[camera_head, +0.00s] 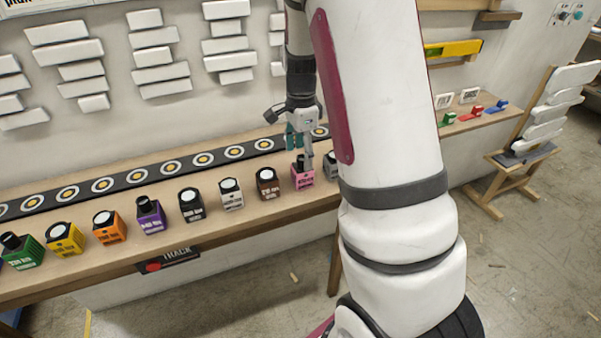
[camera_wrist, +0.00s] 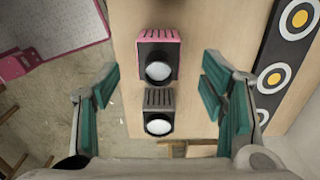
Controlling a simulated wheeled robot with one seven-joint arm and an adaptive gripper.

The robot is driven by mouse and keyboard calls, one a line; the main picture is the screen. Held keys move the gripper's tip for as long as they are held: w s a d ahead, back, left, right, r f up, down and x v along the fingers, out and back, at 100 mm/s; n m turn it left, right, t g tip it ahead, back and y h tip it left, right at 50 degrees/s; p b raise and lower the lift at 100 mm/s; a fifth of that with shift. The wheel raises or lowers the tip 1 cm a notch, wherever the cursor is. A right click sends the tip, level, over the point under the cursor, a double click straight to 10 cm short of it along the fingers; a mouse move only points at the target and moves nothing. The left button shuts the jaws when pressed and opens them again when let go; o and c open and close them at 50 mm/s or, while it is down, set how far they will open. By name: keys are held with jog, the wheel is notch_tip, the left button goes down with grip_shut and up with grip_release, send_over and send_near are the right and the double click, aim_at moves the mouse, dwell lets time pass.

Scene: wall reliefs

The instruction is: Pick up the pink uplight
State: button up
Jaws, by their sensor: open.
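The pink uplight (camera_head: 303,176) is a small pink block with a dark top, standing on the wooden shelf near its right end. In the wrist view the pink uplight (camera_wrist: 158,58) shows a pink edge and a round white lens, above a grey uplight (camera_wrist: 158,112). My gripper (camera_head: 300,142) is above the pink uplight in the head view. In the wrist view my gripper (camera_wrist: 160,98) is open, its teal pads apart on either side of the grey and pink uplights. Nothing is between the pads in a grip. The grey uplight (camera_head: 331,166) is partly hidden by my arm.
A row of other uplights, including brown (camera_head: 268,184), white (camera_head: 231,195), black (camera_head: 192,205) and purple (camera_head: 150,215), runs left along the wooden shelf (camera_head: 215,222). A black strip with ringed discs (camera_head: 135,179) lies behind them. White reliefs (camera_head: 160,70) hang on the wall.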

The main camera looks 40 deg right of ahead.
aim_at(301, 173)
jog(key=shift+a+f, duration=0.1)
jog(key=shift+f, duration=3.5)
jog(key=c, duration=1.3)
